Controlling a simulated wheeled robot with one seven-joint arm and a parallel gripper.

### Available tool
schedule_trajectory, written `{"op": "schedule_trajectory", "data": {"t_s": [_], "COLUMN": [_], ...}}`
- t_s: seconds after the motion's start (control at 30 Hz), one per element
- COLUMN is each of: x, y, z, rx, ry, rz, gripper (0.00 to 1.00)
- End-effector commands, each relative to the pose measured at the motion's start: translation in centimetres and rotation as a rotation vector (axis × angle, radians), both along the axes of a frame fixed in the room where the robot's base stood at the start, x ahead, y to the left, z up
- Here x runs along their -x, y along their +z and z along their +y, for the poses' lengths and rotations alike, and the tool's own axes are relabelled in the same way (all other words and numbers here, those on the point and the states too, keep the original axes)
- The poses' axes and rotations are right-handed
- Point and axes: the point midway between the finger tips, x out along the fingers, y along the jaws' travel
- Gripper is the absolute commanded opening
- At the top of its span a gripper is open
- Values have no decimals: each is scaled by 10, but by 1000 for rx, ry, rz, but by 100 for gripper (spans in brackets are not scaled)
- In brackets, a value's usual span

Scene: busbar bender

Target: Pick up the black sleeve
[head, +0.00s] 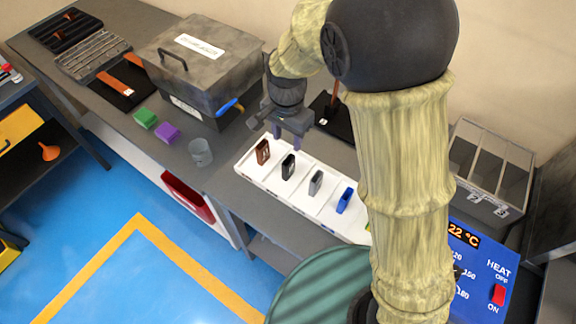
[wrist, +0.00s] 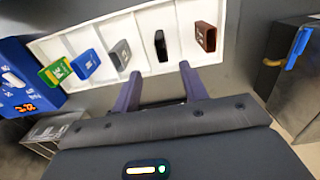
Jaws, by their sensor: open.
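The black sleeve (head: 288,167) stands upright in the white tray (head: 247,175), between a brown sleeve (head: 263,152) and a grey sleeve (head: 316,183). In the wrist view the black sleeve (wrist: 161,46) is just beyond the fingertips, roughly between them and nearer the left one. My gripper (head: 291,138) is open and empty, above and behind the tray's left part. In the wrist view its two fingers (wrist: 160,76) are spread apart and do not touch the sleeve.
A blue sleeve (head: 345,200) and a green sleeve (wrist: 57,72) share the tray. A grey metal box (head: 200,65) with a blue handle stands left of my gripper. A clear cup (head: 201,152) stands left of the tray. A blue heater unit (head: 480,270) is at the right.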

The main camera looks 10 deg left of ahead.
Motion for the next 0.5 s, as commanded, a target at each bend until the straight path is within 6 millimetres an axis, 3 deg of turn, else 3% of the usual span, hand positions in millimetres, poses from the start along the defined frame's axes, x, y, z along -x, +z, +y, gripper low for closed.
{"op": "schedule_trajectory", "data": {"t_s": [0.5], "x": [1], "y": [-88], "z": [2], "rx": [1], "ry": [4], "rz": [3], "gripper": [44]}}
